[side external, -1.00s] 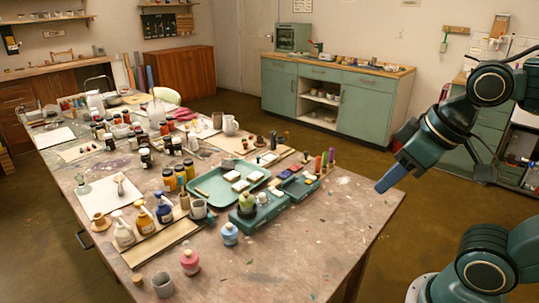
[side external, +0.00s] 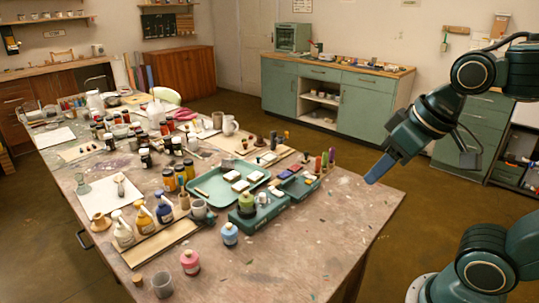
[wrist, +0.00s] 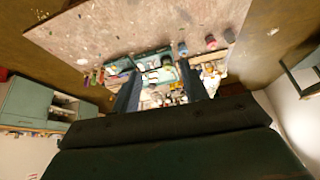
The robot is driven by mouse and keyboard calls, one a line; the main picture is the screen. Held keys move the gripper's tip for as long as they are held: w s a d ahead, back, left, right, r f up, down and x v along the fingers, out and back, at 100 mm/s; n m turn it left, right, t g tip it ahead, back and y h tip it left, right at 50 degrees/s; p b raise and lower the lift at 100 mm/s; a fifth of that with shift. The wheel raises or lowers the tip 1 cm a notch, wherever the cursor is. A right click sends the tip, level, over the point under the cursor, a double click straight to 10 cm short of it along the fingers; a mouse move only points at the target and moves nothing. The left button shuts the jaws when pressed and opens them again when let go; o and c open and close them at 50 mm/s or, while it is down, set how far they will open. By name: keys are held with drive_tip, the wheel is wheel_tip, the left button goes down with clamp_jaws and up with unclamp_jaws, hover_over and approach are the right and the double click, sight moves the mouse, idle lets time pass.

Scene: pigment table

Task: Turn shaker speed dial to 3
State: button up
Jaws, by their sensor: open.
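The shaker (side external: 268,213) is a low teal box near the front middle of the paint-stained table. A green bottle (side external: 246,203) stands on its left part, and a small pale knob-like part, perhaps the dial (side external: 263,198), shows beside it. The dial's setting is too small to read. My gripper (side external: 371,179) is well to the right of the shaker, above the table's right edge, pointing down and left. In the wrist view my gripper (wrist: 158,68) has its two dark fingers spread with nothing held between them; table items show beyond them.
A teal tray (side external: 206,196) with pale blocks lies behind the shaker. A small teal holder (side external: 300,187) and several upright coloured markers (side external: 325,160) stand to its right. A blue bottle (side external: 229,234) and a pink bottle (side external: 190,262) stand in front. The table's right front is clear.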

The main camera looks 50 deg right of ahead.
drive_tip(key=w+d+r+m+g, duration=0.1)
drive_tip(key=w+d+r+m, duration=0.15)
drive_tip(key=w, duration=0.85)
drive_tip(key=m+g+h, duration=0.3)
drive_tip(key=m+h, duration=0.1)
drive_tip(key=m, duration=0.6)
hover_over(262, 195)
drive_tip(key=s+a, duration=0.2)
drive_tip(key=a, duration=0.3)
wheel_tip(262, 195, down, 20)
drive_tip(key=f, duration=0.1)
drive_tip(key=shift+a+r, duration=0.1)
drive_tip(key=shift+r, duration=0.1)
drive_tip(key=x, duration=1.3)
drive_tip(key=shift+w+f, duration=0.15)
drive_tip(key=shift+f, duration=0.15)
